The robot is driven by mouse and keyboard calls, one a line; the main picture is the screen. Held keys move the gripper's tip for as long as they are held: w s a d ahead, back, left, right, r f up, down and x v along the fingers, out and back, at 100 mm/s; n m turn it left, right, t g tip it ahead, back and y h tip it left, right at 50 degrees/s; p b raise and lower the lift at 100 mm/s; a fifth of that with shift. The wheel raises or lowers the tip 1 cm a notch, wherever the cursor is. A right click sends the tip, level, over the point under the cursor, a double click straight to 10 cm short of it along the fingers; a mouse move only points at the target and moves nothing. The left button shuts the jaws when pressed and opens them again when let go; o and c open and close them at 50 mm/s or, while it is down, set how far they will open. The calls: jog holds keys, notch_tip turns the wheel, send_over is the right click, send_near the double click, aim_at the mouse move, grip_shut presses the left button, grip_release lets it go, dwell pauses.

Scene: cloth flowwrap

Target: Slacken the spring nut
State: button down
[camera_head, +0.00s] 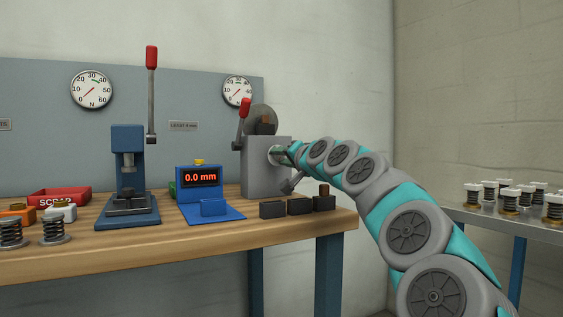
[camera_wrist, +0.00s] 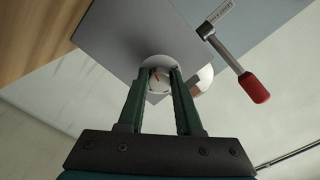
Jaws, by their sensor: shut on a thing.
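A grey box-shaped machine (camera_head: 266,172) stands at the right end of the bench. A round pale nut (camera_head: 274,155) sits on its right side. My gripper (camera_head: 285,155) reaches it from the right. In the wrist view the two green fingers of my gripper (camera_wrist: 163,72) are on either side of the round nut (camera_wrist: 161,85), which has a red mark on its face, and are shut on it. The fingers partly hide the nut's edge. The machine's flat grey wall (camera_wrist: 125,35) shows behind it.
A red-handled lever (camera_head: 243,118) rises from the machine; its handle (camera_wrist: 253,88) shows right of the fingers. Dark blocks (camera_head: 299,206) lie in front. A blue gauge reading 0.0 mm (camera_head: 199,178) and a blue press (camera_head: 127,175) stand left. Springs stand on a right-hand table (camera_head: 480,221).

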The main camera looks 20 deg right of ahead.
dwell(0.5)
jog(key=c, duration=0.6)
grip_release()
jog(key=shift+s, duration=0.1)
jog(key=shift+s+d, duration=0.15)
jog(key=shift+s, duration=3.65)
